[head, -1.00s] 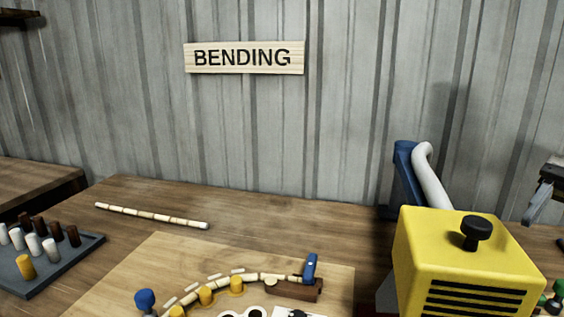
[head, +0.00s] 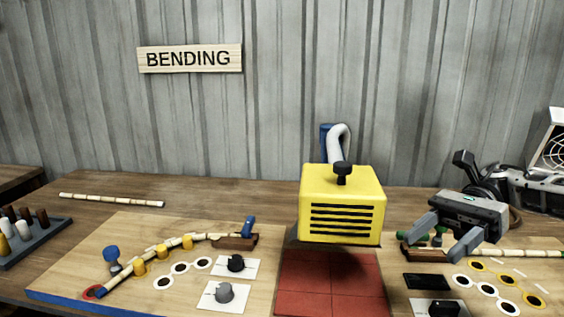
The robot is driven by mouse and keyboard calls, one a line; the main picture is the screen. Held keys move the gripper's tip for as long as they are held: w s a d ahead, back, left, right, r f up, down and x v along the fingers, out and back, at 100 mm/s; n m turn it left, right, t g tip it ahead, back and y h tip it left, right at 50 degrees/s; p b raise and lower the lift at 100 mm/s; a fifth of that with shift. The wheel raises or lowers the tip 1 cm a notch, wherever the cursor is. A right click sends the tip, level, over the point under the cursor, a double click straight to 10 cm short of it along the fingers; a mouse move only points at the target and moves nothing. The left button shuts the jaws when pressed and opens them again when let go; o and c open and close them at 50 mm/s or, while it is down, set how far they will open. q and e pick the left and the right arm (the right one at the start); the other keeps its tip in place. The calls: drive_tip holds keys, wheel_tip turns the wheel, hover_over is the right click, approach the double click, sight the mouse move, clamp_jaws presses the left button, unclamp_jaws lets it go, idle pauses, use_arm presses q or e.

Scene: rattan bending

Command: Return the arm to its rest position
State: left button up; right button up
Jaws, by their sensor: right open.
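My right gripper (head: 443,243) hangs at the right of the head view, above the right bending board (head: 550,300). Its two grey fingers are spread apart and nothing shows between them. My right arm reaches in from the right edge behind it. A straight rattan pole (head: 532,253) lies on the right board, partly hidden behind the gripper. My left gripper is not in the head view.
A yellow steamer box (head: 342,206) with a pipe stands left of the right gripper, over red tiles (head: 330,285). A curved pole (head: 150,262) lies along yellow pegs on the left board (head: 110,240). A loose pole (head: 110,200) and peg tray (head: 40,245) are further left.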

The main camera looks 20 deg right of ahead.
drive_tip(key=w+a+f+m+t+h, duration=0.1)
drive_tip(key=w+a+f+m+t, duration=0.3)
drive_tip(key=a+f+m+t, duration=0.55)
drive_tip(key=w+a+f+m+t, duration=0.45)
drive_tip(key=a+f+m, duration=0.4)
drive_tip(key=m, duration=0.65)
drive_tip(key=s+a+f+m+g+h, duration=0.1)
drive_tip(key=s+a+f+m+h, duration=0.1)
drive_tip(key=s+f+m+h, duration=0.2)
drive_tip(key=s+a+f+m+h, duration=0.2)
drive_tip(key=s+f+m+h, duration=0.2)
drive_tip(key=f+m, duration=0.5)
drive_tip(key=s+a+f+m+g+h, duration=0.1)
drive_tip(key=s+f+m+h, duration=0.2)
drive_tip(key=m, duration=0.9)
wheel_tip(320, 180, down, 3)
drive_tip(key=shift+s+a+f+m+g+h, duration=0.2)
drive_tip(key=shift+s+a+m+g+h, duration=0.15)
drive_tip(key=shift+s, duration=0.25)
